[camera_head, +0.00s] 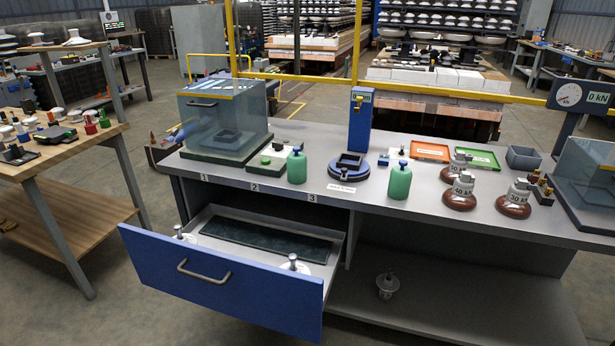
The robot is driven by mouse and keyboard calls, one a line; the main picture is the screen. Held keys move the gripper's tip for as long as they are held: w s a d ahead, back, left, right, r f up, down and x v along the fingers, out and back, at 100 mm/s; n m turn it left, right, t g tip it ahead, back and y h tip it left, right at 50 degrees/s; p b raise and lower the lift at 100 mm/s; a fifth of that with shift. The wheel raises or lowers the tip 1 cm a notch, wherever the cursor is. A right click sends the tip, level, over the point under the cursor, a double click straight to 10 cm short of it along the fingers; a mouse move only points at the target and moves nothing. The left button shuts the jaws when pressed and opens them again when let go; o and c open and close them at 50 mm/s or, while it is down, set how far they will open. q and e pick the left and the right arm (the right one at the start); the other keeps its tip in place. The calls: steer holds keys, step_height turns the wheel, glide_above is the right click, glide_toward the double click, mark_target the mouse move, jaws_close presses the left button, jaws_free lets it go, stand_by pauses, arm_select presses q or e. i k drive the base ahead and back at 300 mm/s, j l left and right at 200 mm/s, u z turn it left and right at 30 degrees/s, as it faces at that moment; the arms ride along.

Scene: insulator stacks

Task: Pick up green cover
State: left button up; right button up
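Two green cylindrical pieces with narrower tops stand upright on the workbench. One green piece (297,168) is left of the blue round fixture, and the other green piece (399,183) is right of it. They look like covers, but I cannot tell which one the task means. Neither of my grippers is in view.
The grey workbench (330,212) has an open blue drawer (215,280) in front. A clear box (222,120) stands at its left end, a blue post (360,122) and blue fixture (349,168) at the middle. Brown-based weights (461,192) and trays (430,151) stand right.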

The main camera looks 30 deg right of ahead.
mark_target(297, 164)
steer(key=k+u, duration=0.25)
steer(key=k+j+u, duration=0.2)
steer(key=k, duration=0.25)
steer(key=l+u, duration=0.1)
steer(key=u, duration=0.3)
steer(key=l+u, duration=0.1)
steer(key=u, duration=0.35)
steer(key=l+u, duration=0.1)
steer(key=u, duration=0.3)
steer(key=k+l, duration=0.1)
steer(key=l, duration=0.8)
steer(key=k+l, duration=0.15)
steer(key=l, duration=0.3)
steer(key=k+l, duration=0.1)
steer(key=l, duration=0.4)
